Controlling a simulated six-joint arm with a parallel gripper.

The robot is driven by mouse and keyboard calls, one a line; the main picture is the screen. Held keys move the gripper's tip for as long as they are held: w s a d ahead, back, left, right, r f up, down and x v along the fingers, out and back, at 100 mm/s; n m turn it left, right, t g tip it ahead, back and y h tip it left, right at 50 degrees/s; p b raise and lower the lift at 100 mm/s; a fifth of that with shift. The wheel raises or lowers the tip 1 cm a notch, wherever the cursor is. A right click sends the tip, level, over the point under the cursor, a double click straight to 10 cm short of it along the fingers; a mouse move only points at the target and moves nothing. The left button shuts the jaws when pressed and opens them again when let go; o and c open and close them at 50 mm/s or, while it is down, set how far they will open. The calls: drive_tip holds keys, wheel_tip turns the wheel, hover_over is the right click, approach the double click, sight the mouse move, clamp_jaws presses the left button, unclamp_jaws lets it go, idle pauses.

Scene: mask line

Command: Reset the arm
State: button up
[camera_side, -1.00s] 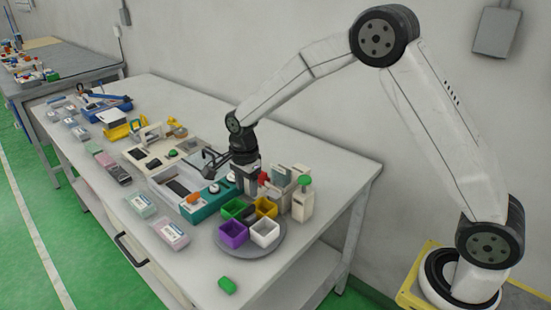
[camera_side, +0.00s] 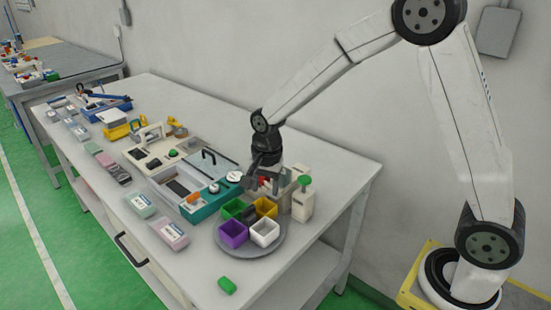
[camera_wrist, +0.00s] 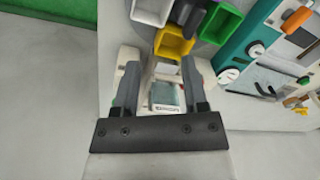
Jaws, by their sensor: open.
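My gripper (camera_side: 264,184) hangs below my arm, fingers down, above the back edge of the round grey tray. In the wrist view my gripper (camera_wrist: 161,75) is open, with its two dark fingers apart. A small box with a teal top and a printed label (camera_wrist: 164,95) shows between the fingers, lower down. I see nothing held. Whether the fingers touch anything below cannot be told.
The round tray (camera_side: 278,242) carries purple (camera_side: 233,234), white (camera_side: 264,232), yellow (camera_side: 265,208) and green (camera_side: 233,208) bins. A white dispenser with a green top (camera_side: 303,200) stands to the right. A teal-edged station (camera_side: 205,208) is to the left. The table's right end is clear.

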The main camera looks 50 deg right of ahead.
drive_tip(key=s+d+n+t, duration=0.1)
drive_tip(key=s+d+n, duration=0.1)
drive_tip(key=s+n, duration=1)
drive_tip(key=shift+s+r+n+t, duration=0.2)
drive_tip(key=shift+s+n+t, duration=0.2)
drive_tip(key=shift+s, duration=1.2)
